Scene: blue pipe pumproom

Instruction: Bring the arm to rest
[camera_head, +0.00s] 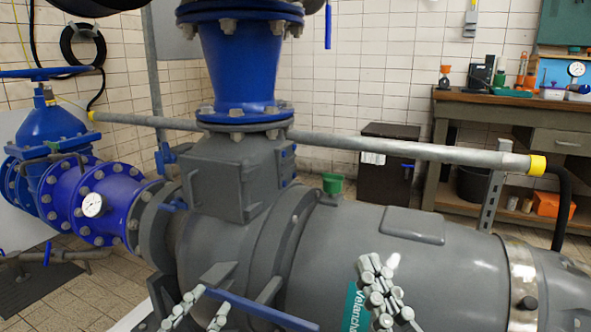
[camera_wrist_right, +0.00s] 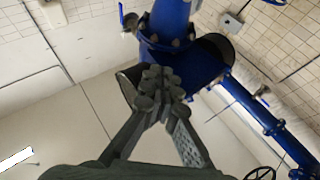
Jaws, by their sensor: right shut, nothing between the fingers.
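My right gripper (camera_head: 378,284) shows in the head view at the bottom, in front of the grey pump casing. Its fingers are together with nothing between them. In the right wrist view the same gripper (camera_wrist_right: 160,88) points toward a blue pipe part and its fingertips meet. My left gripper (camera_head: 208,302) is at the bottom left of centre, partly cut off by the frame edge. A blue bar (camera_head: 262,311) runs right from beside its fingertips. I cannot tell whether the left fingers touch or hold this bar.
The large grey pump (camera_head: 455,265) fills the lower right. A blue vertical pipe (camera_head: 240,70) rises from it, and a blue valve (camera_head: 50,140) with a gauge (camera_head: 92,205) nearby stands left. A grey rail (camera_head: 400,149) crosses behind. A workbench (camera_head: 490,110) stands back right.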

